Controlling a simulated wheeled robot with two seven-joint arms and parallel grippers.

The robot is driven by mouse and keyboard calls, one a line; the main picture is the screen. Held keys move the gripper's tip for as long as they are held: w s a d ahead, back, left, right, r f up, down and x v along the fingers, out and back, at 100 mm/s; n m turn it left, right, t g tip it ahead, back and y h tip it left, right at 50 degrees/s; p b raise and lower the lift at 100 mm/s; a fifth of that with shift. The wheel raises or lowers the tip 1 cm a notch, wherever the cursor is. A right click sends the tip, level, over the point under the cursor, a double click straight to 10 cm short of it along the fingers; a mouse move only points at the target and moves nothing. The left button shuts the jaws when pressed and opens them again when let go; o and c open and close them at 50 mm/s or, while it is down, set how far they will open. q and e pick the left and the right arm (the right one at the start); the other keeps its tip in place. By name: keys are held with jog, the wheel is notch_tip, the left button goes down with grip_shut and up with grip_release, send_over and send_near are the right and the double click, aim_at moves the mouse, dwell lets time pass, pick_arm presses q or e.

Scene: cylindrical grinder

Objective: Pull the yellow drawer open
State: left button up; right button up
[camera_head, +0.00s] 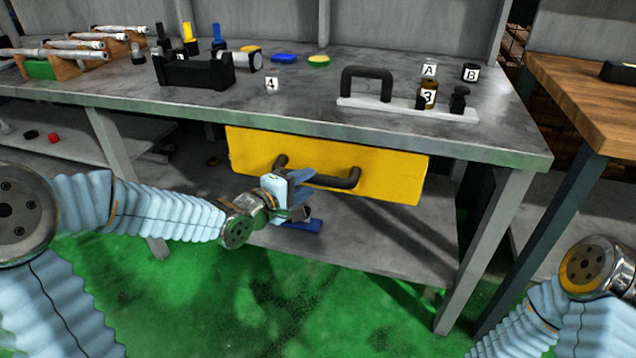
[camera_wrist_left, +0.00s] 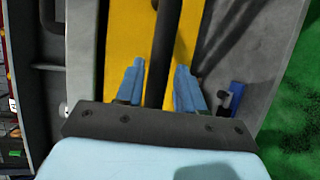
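The yellow drawer (camera_head: 390,172) hangs under the front edge of the grey workbench, and no open gap shows above its front. Its dark bar handle (camera_head: 347,182) runs across the front. My left gripper (camera_head: 298,188) is at the left part of the handle. In the left wrist view, its two blue fingers (camera_wrist_left: 160,82) lie either side of the handle bar (camera_wrist_left: 164,50), with the yellow front (camera_wrist_left: 125,35) beyond. The fingers look open, with narrow gaps beside the bar; contact cannot be told. My right gripper is out of view; only part of my right arm shows.
The grey workbench top (camera_head: 310,95) carries a black block (camera_head: 195,72), a white plate with a black handle (camera_head: 405,108) and small marked pieces. A lower shelf (camera_head: 370,235) lies below the drawer, with a blue item (camera_head: 303,225). A wooden table (camera_head: 585,95) stands at right.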

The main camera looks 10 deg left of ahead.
aim_at(320, 176)
pick_arm(q)
jog(key=x, duration=0.5)
jog(key=shift+w+d+f, duration=0.1)
jog(key=shift+w+d, duration=0.05)
jog(key=shift+w, duration=0.1)
grip_shut()
